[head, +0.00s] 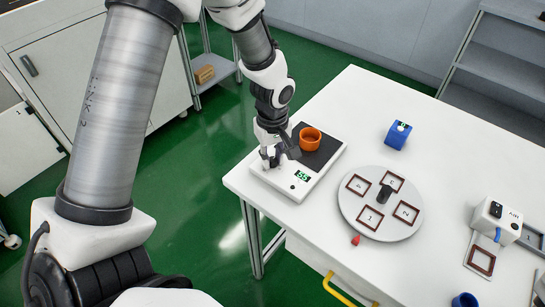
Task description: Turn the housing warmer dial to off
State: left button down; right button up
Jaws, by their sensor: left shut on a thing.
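The housing warmer (291,183) is a white box on the near left corner of the white table. It has a dark heating plate (328,152) on top and a small lit green display (302,176) that seems to read 55. An orange cup-like housing (310,139) stands on the plate. My left gripper (271,160) points down at the warmer's left end and is shut on the dial there. The fingers hide most of the dial, so its pointer setting cannot be read. My right gripper is not in view.
A round grey turntable (362,222) with several brown square frames sits right of the warmer. A blue block (398,135) stands behind it and a small red piece (355,240) lies in front. A white device (497,220) is at the right. The table between them is clear.

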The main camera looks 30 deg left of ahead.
aim_at(272, 159)
pick_arm(q)
jog(key=shift+s+f+n, duration=0.1)
jog(key=shift+n, duration=0.2)
jog(key=c, duration=1)
grip_release()
notch_tip(272, 159, up, 12)
jog(key=shift+r, duration=0.1)
